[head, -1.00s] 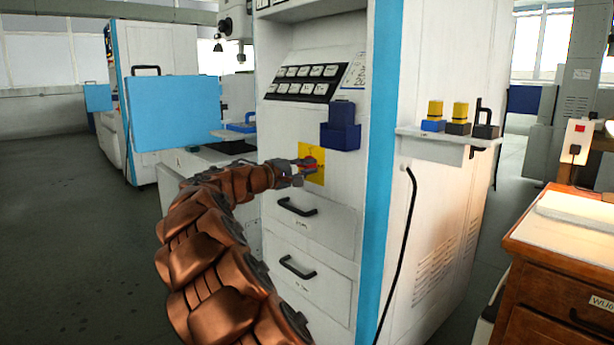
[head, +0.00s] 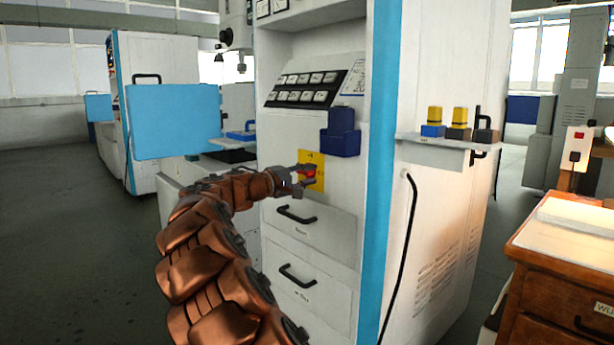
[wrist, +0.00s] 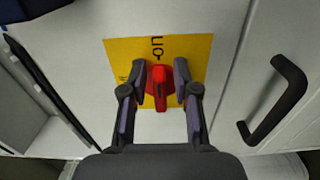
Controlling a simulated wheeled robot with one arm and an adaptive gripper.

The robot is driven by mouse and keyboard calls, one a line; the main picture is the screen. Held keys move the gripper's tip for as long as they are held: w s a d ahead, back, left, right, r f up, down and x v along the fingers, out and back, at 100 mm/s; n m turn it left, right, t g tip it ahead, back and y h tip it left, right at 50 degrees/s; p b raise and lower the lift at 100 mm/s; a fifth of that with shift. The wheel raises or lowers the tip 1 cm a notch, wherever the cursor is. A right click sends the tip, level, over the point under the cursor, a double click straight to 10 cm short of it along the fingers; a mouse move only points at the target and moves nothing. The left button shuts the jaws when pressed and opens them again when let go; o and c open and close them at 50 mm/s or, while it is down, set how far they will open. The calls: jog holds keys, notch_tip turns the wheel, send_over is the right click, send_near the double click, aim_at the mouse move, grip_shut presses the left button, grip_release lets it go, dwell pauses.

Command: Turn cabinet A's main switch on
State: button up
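Cabinet A's main switch is a red handle (wrist: 158,88) on a yellow plate (wrist: 196,50), low on the white cabinet's front. In the wrist view the handle lies lengthwise between my fingers, in line with dark lettering on the plate. In the head view the yellow plate (head: 317,158) shows behind my gripper (head: 304,180), with a bit of red between the fingers. My gripper (wrist: 159,84) is open around the handle, one finger on each side, with a narrow gap showing at both. The small print on the plate is partly hidden by a finger.
A dark blue box (head: 341,134) sticks out just above and right of the plate. Black drawer handles (head: 297,215) jut out below; one also shows at the right in the wrist view (wrist: 280,105). A shelf (head: 435,141) with several small blocks is on the cabinet's side.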

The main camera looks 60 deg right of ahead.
jog(key=shift+o, duration=0.3)
jog(key=v, duration=1.2)
jog(key=shift+r, duration=0.15)
